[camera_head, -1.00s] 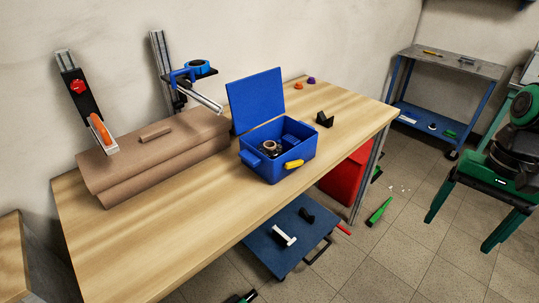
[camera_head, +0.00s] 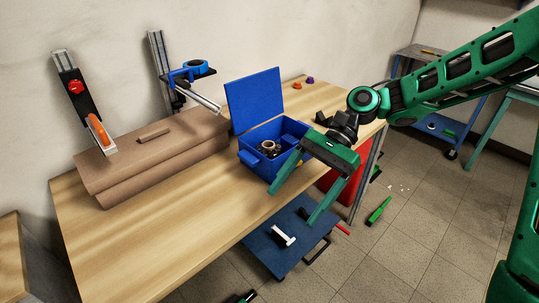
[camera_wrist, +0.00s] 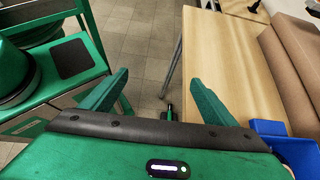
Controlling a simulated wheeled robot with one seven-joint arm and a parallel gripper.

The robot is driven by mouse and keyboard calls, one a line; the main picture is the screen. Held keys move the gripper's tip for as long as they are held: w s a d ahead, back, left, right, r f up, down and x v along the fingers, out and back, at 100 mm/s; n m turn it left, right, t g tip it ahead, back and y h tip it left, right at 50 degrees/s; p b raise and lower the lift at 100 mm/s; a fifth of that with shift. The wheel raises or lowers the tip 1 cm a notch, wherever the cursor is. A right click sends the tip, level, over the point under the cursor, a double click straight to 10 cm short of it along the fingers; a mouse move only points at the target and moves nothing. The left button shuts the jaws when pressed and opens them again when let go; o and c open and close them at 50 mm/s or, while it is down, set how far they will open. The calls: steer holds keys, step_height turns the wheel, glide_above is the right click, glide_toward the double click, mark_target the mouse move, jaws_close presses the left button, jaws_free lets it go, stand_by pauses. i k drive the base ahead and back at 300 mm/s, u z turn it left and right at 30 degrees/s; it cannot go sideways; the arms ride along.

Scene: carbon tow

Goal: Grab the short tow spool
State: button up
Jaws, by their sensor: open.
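An open blue box (camera_head: 257,168) stands on the wooden workbench, its lid (camera_head: 254,98) tipped up at the back. A dark round piece with a tan ring (camera_head: 268,147) lies inside; it looks like a spool, but I cannot tell its length. My gripper (camera_head: 292,208) is open and empty. Its two green fingers reach down in front of the box and the bench's front edge, apart from the round piece. The gripper body covers the box's right front. In the wrist view, my open fingers (camera_wrist: 160,78) point over floor and bench edge, and a blue box corner (camera_wrist: 302,156) shows at lower right.
A blue low platform (camera_head: 262,245) with a white-headed tool is on the floor. The bench's front left (camera_head: 130,250) is clear.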

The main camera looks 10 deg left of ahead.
mark_target(271, 149)
steer(key=i, duration=1)
